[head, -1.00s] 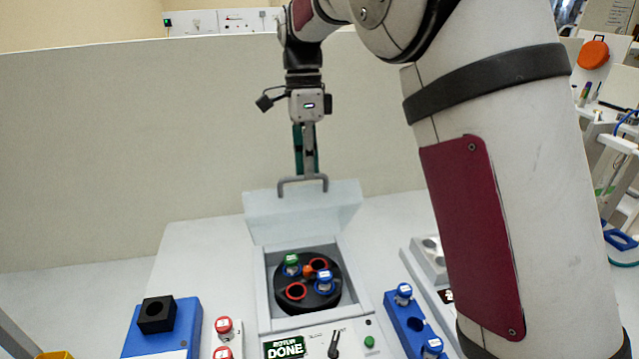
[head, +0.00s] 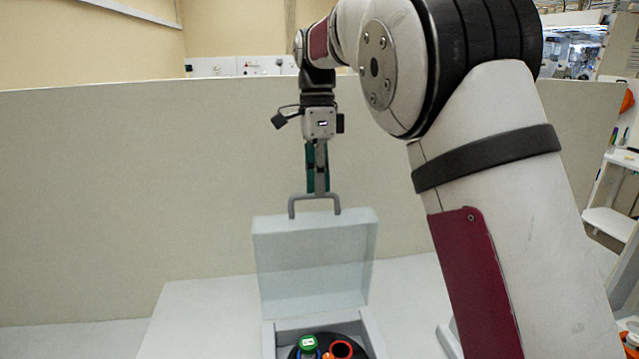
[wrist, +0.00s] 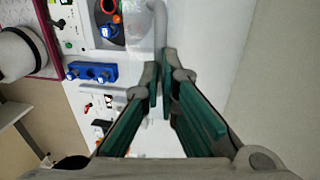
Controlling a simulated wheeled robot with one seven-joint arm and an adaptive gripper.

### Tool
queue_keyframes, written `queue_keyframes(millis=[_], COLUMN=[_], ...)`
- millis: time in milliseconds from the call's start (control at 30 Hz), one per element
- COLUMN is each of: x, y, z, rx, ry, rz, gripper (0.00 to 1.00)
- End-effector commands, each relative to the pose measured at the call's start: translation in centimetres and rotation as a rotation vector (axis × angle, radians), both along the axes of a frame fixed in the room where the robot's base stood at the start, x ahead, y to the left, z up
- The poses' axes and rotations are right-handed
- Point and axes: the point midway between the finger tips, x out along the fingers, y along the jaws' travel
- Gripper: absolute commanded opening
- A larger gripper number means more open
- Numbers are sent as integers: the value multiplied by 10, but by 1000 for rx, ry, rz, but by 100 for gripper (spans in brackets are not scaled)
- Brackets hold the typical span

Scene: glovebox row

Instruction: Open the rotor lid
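The rotor lid (head: 315,262) is a pale, translucent panel standing raised at the back of the white rotor box (head: 291,329). Its grey handle (head: 300,199) is at the top edge, and a grey bar shows at the fingertips in the wrist view (wrist: 158,22). My gripper (head: 318,190) is at the handle, its green-padded fingers nearly together on it (wrist: 160,78). The black rotor (head: 318,355) shows at the bottom of the head view, with a green-capped tube (head: 308,343) and a red-ringed hole (head: 341,349). The box front is out of the head view.
A pale partition wall (head: 180,190) stands behind the lid. The white bench (head: 205,305) is clear left of the box. In the wrist view, a blue rack (wrist: 92,72) with blue-capped tubes is beside the box.

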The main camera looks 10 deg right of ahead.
Motion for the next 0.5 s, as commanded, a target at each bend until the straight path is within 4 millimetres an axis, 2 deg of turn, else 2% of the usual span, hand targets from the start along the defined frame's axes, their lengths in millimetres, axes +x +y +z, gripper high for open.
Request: queue_keyframes(millis=[33,267,300,400,500], x=[-2,-3,-3,-3,-3], y=[0,1,1,1,1], z=[-25,-25,-25,-25,-25], rx=[-10,-10,-10,-10,-9], ry=[53,54,54,54,54], rz=[8,8,8,8,6], gripper=[0,0,9,30,30])
